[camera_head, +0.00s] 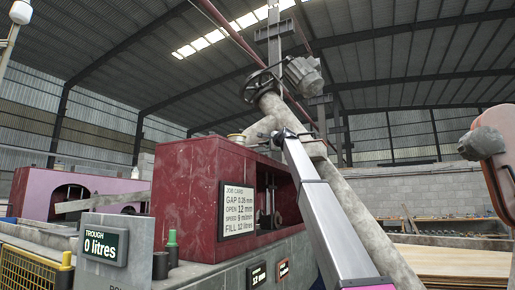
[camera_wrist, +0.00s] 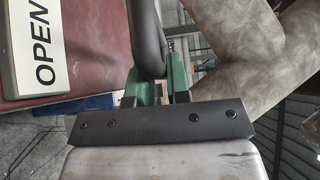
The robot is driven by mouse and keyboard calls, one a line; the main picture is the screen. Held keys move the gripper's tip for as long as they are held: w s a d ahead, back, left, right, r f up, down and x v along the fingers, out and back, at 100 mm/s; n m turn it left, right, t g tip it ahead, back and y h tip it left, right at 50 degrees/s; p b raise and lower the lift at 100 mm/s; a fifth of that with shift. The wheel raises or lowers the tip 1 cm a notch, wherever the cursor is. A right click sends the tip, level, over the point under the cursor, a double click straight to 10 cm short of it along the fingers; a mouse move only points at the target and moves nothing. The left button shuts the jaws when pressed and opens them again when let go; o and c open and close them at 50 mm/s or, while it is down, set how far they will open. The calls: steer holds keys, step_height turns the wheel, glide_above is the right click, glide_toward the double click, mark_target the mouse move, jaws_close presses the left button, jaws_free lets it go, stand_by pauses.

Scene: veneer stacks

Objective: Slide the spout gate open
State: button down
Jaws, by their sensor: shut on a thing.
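In the wrist view my gripper (camera_wrist: 163,84) has green-faced fingers, shut on a dark grey rounded handle (camera_wrist: 147,35) that runs up out of the picture. I take this handle to be the spout gate's; the gate plate itself cannot be made out. A white plate reading OPEN (camera_wrist: 38,45) lies left of the handle, its letters turned sideways. In the head view my arm reaches up to the pale spout (camera_head: 262,130) above the red machine housing; my fingers and the handle cannot be made out there. How far the gate stands open cannot be told.
A thick grey pipe (camera_head: 360,215) slants behind my arm, with a handwheel (camera_head: 262,85) and motor (camera_head: 303,76) at its top. The red housing (camera_head: 185,200) carries a job card (camera_head: 237,210) reading FILL 12 litres. The trough display (camera_head: 103,246) reads 0 litres.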

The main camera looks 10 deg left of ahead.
steer(key=shift+s+d+f, duration=0.1)
steer(key=shift+s+d, duration=0.05)
steer(key=shift+d, duration=0.25)
steer(key=c, duration=1.1)
jaws_free()
steer(key=v, duration=0.7)
